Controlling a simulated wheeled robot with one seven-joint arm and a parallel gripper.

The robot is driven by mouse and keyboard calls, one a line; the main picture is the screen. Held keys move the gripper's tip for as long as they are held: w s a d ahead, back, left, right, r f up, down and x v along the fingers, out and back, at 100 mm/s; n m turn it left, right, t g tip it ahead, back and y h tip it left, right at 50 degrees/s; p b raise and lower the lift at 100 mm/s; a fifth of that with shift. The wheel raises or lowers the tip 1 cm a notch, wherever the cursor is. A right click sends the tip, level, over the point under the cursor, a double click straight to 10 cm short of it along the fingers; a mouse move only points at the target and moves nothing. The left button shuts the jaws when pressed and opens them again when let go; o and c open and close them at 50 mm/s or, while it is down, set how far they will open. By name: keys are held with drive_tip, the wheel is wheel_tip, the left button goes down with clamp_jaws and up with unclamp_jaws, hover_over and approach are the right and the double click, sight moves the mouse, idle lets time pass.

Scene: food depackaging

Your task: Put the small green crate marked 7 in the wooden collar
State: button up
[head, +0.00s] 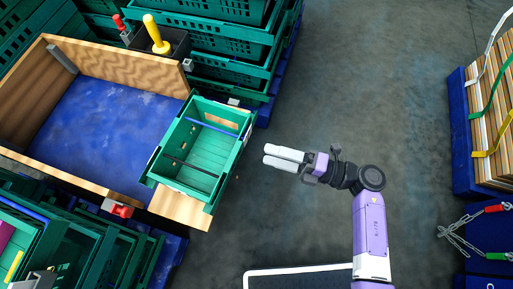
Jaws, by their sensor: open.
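The small green crate (226,165) stands at the right side of the wooden collar (122,68). It looks upright and open-topped, with a dark bar and a blue bar across it. No number 7 is readable on it. It seems to rest on a flat wooden panel (180,208) at the collar's right edge; its exact support is partly hidden. The collar's walls enclose a blue floor (105,135) that is bare. My gripper (274,157), with white fingers, is open and empty to the right of the crate, apart from it.
Stacked green crates (225,45) stand behind, with a black box (166,42) holding a yellow-handled tool (155,32). More green crates (85,250) are at lower left. A wood stack (490,130) stands on the right. The grey floor (345,75) between is clear.

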drive_tip(key=v, duration=0.5)
drive_tip(key=s+d+r+m+t+h, duration=0.5)
drive_tip(key=s+r+m+t+h, duration=0.2)
drive_tip(key=s+r+m+t, duration=0.55)
drive_tip(key=s+d+m+g+h, duration=0.4)
drive_tip(key=s+m+h, duration=0.4)
drive_tip(key=m, duration=1.1)
drive_tip(key=shift+s+r+h, duration=0.2)
drive_tip(key=shift+r+h, duration=0.2)
drive_tip(key=shift+h, duration=0.6)
drive_tip(key=shift+d+m, duration=0.1)
drive_tip(key=shift+m, duration=0.15)
drive_tip(key=shift+c, duration=0.4)
